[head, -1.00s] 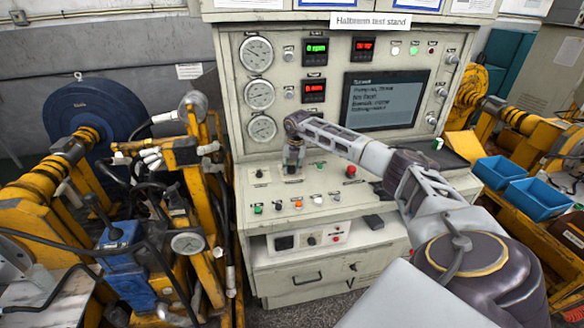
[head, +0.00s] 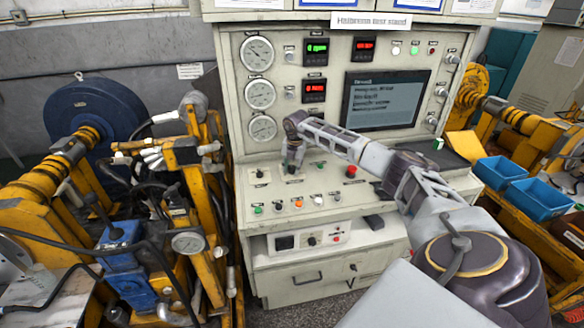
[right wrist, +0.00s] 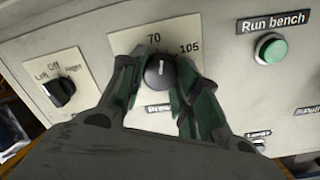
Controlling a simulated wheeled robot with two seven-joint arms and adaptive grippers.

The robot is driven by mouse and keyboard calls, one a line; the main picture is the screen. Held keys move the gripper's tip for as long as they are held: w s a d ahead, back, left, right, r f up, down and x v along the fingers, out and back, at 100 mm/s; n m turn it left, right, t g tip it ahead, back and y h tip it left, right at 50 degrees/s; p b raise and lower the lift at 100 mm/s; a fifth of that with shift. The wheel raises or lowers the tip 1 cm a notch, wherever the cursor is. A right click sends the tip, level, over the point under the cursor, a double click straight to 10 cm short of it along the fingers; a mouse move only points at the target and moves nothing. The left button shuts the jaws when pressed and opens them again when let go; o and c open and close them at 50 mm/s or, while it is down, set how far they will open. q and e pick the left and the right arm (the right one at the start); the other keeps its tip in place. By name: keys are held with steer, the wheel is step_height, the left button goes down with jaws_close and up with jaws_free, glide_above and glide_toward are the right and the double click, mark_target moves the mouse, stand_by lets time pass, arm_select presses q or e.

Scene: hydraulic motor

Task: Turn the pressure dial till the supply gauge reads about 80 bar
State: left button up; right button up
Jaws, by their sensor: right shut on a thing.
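The pressure dial (right wrist: 160,74) is a dark round knob with a white pointer line, on a pale plate marked 70 and 105. The line points up, between those two marks. My right gripper (right wrist: 158,88) is shut on the dial, one green-padded finger on each side. In the head view my right gripper (head: 293,164) reaches down to the sloping console. Three round gauges stand in a column on the panel: top (head: 257,54), middle (head: 260,94) and bottom (head: 263,128). Their labels and needle readings are too small to read. My left gripper is not in view.
In the right wrist view a black selector knob (right wrist: 60,92) sits left of the dial and a green Run bench button (right wrist: 270,48) sits right. A red button (head: 351,171) and several small console buttons are near my right arm. A text screen (head: 386,99) is behind.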

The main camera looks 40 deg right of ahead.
steer(key=o, duration=1)
steer(key=shift+r, duration=0.1)
steer(key=shift+v, duration=5.95)
